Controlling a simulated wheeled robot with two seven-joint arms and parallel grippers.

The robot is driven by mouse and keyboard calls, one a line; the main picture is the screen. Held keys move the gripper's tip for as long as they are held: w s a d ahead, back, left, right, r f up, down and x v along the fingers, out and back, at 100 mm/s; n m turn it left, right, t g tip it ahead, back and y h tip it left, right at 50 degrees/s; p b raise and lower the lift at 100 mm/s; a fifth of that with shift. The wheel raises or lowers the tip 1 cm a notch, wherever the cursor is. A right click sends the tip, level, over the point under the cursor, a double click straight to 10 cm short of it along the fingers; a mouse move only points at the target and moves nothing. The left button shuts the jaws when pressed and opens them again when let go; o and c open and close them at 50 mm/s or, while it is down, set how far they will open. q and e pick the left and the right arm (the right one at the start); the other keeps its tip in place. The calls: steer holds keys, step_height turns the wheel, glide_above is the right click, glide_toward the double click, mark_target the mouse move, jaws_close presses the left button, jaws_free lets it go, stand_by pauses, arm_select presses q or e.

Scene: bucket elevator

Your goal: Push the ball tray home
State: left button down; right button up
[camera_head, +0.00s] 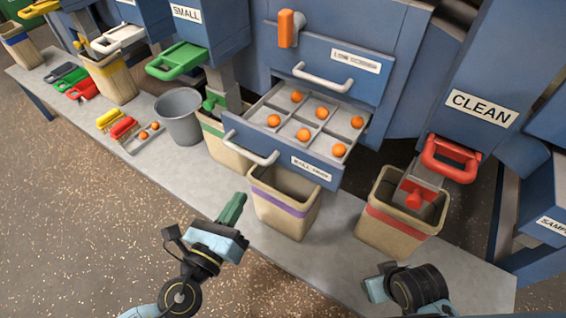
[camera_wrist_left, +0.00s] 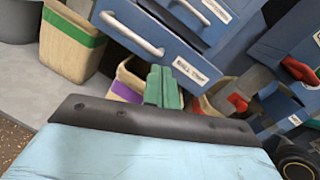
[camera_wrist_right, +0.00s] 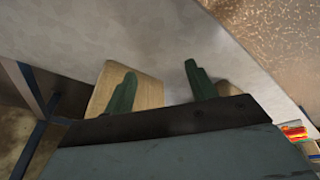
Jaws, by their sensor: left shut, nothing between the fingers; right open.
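The ball tray (camera_head: 236,125) is a blue-fronted drawer with a white handle, pulled out of the cabinet. Its grey compartments hold several orange balls (camera_head: 303,134). Its front also shows in the left wrist view (camera_wrist_left: 190,55). My left gripper (camera_head: 232,208) is shut and empty, in front of and below the tray, apart from it. Its green fingers (camera_wrist_left: 163,86) are together in the left wrist view. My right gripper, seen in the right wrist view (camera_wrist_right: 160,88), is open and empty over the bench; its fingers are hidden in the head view.
A purple-striped bin (camera_head: 284,222) stands under the tray front, and a red-striped bin (camera_head: 392,238) stands right of it. A grey bucket (camera_head: 181,130) stands to the left. A closed drawer (camera_head: 318,62) is above the tray. Bare bench lies in front of the bins.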

arm_select(q)
steer(key=s+d+f+m+g+h, duration=0.1)
steer(key=d+f+m+g+h, duration=0.1)
steer(key=m, duration=0.4)
glide_toward(290, 161)
steer(key=shift+h, duration=0.3)
steer(key=x, duration=0.6)
steer(key=shift+a+f, duration=0.1)
steer(key=shift+w+d, duration=0.3)
steer(key=shift+w, duration=0.1)
arm_select(e)
steer(key=shift+s+d+f+g, duration=0.3)
steer(key=shift+s+d+f, duration=0.1)
steer(key=shift+s, duration=0.15)
